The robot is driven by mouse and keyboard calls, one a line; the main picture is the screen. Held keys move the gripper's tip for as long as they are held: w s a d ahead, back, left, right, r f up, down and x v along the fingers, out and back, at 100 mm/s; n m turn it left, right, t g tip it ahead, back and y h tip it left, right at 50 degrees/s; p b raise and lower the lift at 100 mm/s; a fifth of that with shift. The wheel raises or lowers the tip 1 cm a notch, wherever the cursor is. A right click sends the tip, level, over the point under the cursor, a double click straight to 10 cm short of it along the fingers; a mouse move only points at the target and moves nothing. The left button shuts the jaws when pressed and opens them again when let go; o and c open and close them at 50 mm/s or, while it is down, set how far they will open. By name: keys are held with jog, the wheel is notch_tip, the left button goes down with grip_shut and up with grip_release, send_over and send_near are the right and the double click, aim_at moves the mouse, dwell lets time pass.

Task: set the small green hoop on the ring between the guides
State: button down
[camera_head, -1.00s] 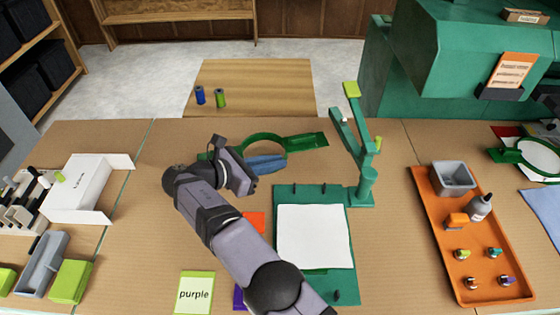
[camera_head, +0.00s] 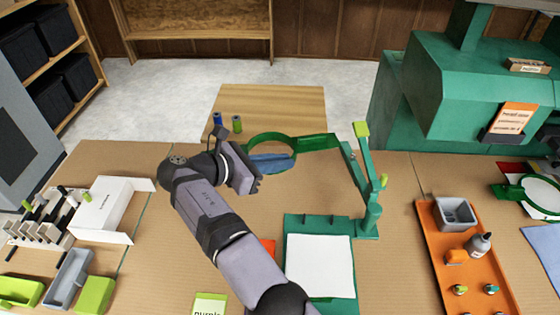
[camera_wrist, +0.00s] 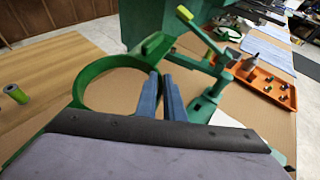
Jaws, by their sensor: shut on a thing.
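The green hoop (camera_head: 268,135) is a round band with a flat tab extending right. My gripper (camera_head: 274,162) has its blue fingers shut on the hoop's near side. In the wrist view the hoop (camera_wrist: 100,64) stands out ahead and left of the fingers (camera_wrist: 160,97). It appears held above the cardboard-coloured bench. A green fixture (camera_head: 290,260) with a white sheet (camera_head: 319,266) on it lies to the right and nearer, with small pegs along its far edge. I cannot make out a ring between guides there; the sheet may cover it.
A green stand (camera_head: 370,215) with a lime-tipped arm rises just right of the hoop. An orange tray (camera_head: 437,240) with a grey bin and bottle lies further right. Another green hoop (camera_head: 508,192) is beside the green machine (camera_head: 430,95). A white box (camera_head: 103,212) stands left.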

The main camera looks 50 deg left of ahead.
jog(key=shift+r, duration=0.3)
notch_tip(320, 180, up, 5)
jog(key=p, duration=0.5)
jog(key=shift+r+p, duration=0.2)
jog(key=shift+p, duration=0.1)
jog(key=shift+w, duration=0.1)
